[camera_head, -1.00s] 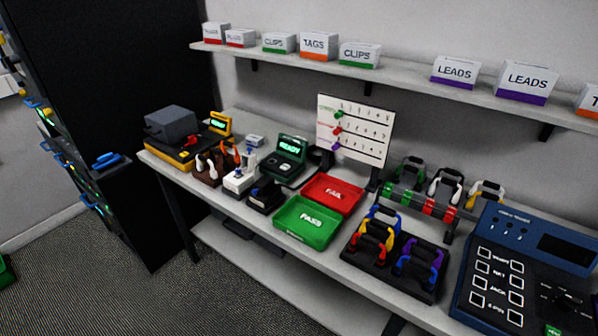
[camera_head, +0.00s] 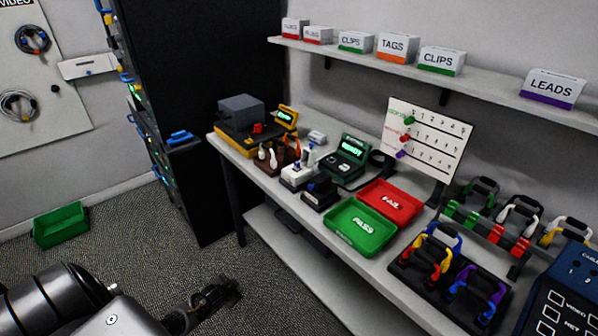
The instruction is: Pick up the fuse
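I cannot make out a fuse in this view; any on the bench is too small to tell. Two small red-banded boxes (camera_head: 295,28) stand at the left end of the wall shelf, their labels too blurred to read surely. My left gripper (camera_head: 228,292) is low in front, over the carpet and left of the bench, apart from everything. It is dark and small, and whether its fingers are open or shut is unclear. My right gripper is out of view.
The bench (camera_head: 345,287) carries a green PASS tray (camera_head: 360,243), a red FAIL tray (camera_head: 392,222), testers and cable racks. A tall black cabinet (camera_head: 180,70) stands behind its left end. A green bin (camera_head: 60,240) sits on the floor. Carpet between is clear.

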